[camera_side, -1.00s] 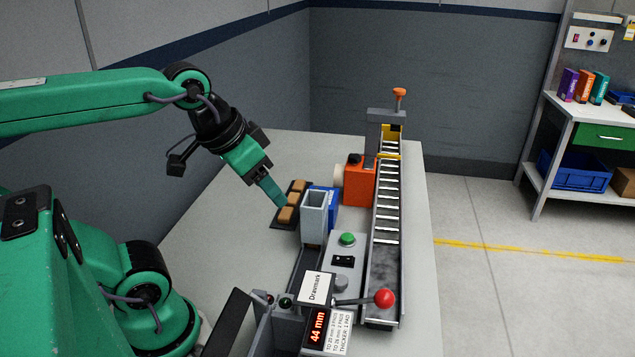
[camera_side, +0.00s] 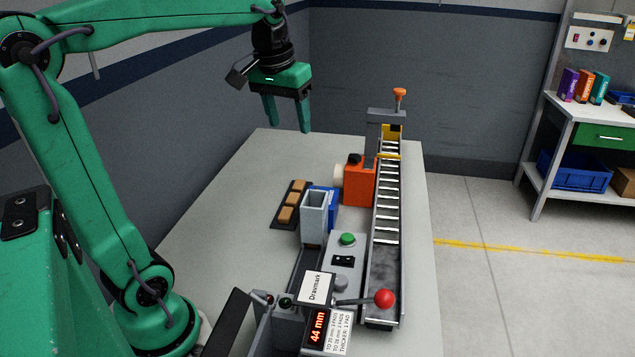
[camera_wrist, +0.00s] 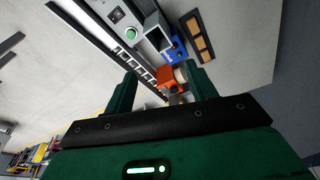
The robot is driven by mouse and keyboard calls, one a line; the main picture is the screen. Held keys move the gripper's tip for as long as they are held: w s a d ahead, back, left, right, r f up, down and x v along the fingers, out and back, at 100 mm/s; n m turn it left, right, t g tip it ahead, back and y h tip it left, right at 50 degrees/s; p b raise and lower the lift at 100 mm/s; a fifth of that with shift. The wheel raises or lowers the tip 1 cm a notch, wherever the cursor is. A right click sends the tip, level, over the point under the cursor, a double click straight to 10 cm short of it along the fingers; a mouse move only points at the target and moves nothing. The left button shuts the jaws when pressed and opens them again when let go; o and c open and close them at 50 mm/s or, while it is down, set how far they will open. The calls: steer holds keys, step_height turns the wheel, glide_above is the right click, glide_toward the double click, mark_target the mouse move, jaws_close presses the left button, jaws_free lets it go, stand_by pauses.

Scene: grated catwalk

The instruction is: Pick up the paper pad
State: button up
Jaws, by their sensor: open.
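Several tan paper pads (camera_side: 291,200) lie in a row on a dark tray (camera_side: 277,221) on the grey table, left of a grey upright chute. The tray and its pads also show at the upper right of the wrist view (camera_wrist: 201,38). My gripper (camera_side: 288,128) is open and empty, pointing down, high above the far part of the table and well above the pads. In the wrist view its two fingers (camera_wrist: 158,88) stand apart with nothing held between them.
A grey chute (camera_side: 313,212) and blue block (camera_side: 331,203) stand right of the tray. Beyond are an orange unit (camera_side: 358,185) and a roller conveyor (camera_side: 389,200). A red-knobbed lever (camera_side: 384,299) and a display reading 44 mm (camera_side: 318,326) are in front. The table's left side is clear.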

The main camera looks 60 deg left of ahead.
steer(key=w+a+f+n+g, duration=0.25)
steer(key=w+a+n, duration=0.2)
steer(key=a, duration=0.75)
glide_above(286, 213)
steer(key=shift+m+h, duration=0.25)
steer(key=shift+h, duration=0.15)
step_height(286, 213, down, 25)
steer(key=shift+a+r, duration=0.1)
steer(key=shift+f, duration=2.55)
steer(key=c, duration=1)
